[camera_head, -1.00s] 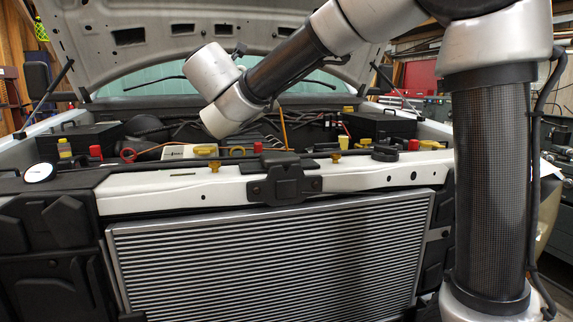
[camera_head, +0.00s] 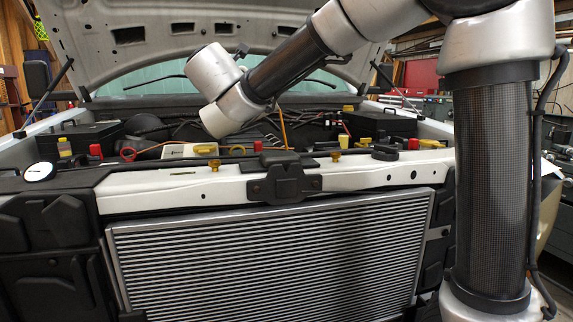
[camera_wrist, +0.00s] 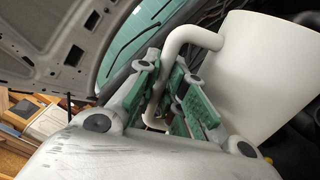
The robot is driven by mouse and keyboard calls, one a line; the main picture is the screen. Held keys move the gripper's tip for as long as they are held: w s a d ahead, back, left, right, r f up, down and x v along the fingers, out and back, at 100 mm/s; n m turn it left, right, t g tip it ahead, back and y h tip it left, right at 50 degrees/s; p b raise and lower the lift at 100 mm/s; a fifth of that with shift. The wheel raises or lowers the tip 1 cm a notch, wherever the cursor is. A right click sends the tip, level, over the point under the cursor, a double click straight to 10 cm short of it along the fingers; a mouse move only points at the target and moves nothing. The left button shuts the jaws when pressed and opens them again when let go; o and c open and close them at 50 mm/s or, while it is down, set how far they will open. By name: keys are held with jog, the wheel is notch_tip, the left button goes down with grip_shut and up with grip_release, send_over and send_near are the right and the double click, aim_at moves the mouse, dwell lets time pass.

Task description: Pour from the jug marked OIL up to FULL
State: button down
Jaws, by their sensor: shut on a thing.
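A plain off-white jug (camera_wrist: 265,75) fills the right of the wrist view, wide and tilted in the picture. Its tubular handle (camera_wrist: 178,40) curves down between the green-padded fingers of my gripper (camera_wrist: 170,88), which are shut on it. No OIL marking shows on the visible side of the jug, and its spout and contents are out of sight. In the head view my wrist hangs over the front of the engine bay and my gripper is not clearly seen. No FULL mark can be read.
The raised hood (camera_head: 90,40) hangs over the bay. The white front crossmember (camera_head: 215,185) and radiator (camera_head: 270,260) are in front.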

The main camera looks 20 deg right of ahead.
jog(key=shift+d+f+m, duration=0.15)
jog(key=shift+d+m, duration=0.05)
jog(key=shift+m, duration=0.2)
dwell(1.3)
jog(key=shift+s+d+m+p, duration=0.1)
jog(key=shift+d+m+p, duration=0.35)
jog(key=shift+m+p, duration=0.25)
dwell(3.0)
